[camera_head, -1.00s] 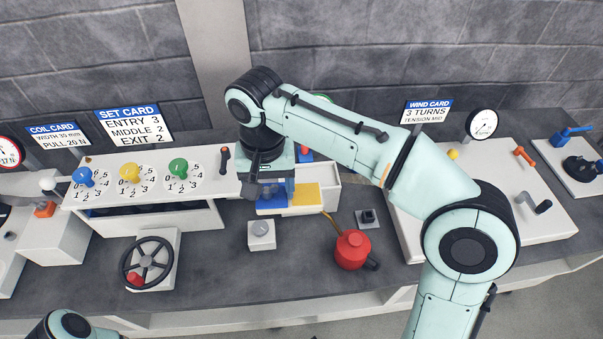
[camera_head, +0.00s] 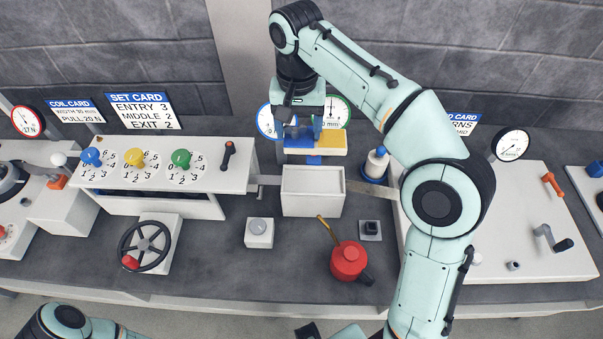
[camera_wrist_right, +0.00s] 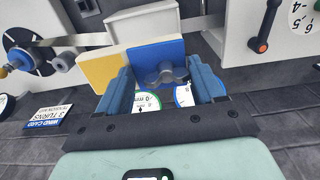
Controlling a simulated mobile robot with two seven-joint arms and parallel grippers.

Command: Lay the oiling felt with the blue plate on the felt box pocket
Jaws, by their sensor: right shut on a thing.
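The oiling felt is a pale slab whose top is part blue plate (camera_head: 299,143) and part yellow (camera_head: 332,140). In the right wrist view the blue plate (camera_wrist_right: 150,55) carries a grey wing-shaped knob (camera_wrist_right: 166,75). My right gripper (camera_head: 300,128) is shut on the felt, with its blue fingers on either side of the knob. It holds the felt up behind and above the white felt box (camera_head: 313,206), apart from it as far as the head view shows. The inside of the box's pocket is not clear. My left gripper is out of view; only part of that arm shows at the bottom left.
The dial panel (camera_head: 150,187) stands left of the box. A red oil can (camera_head: 348,262), a white button block (camera_head: 259,233) and a small dark-topped block (camera_head: 370,230) stand in front. A blue-based spool (camera_head: 376,165) is at right. Gauges stand behind the felt.

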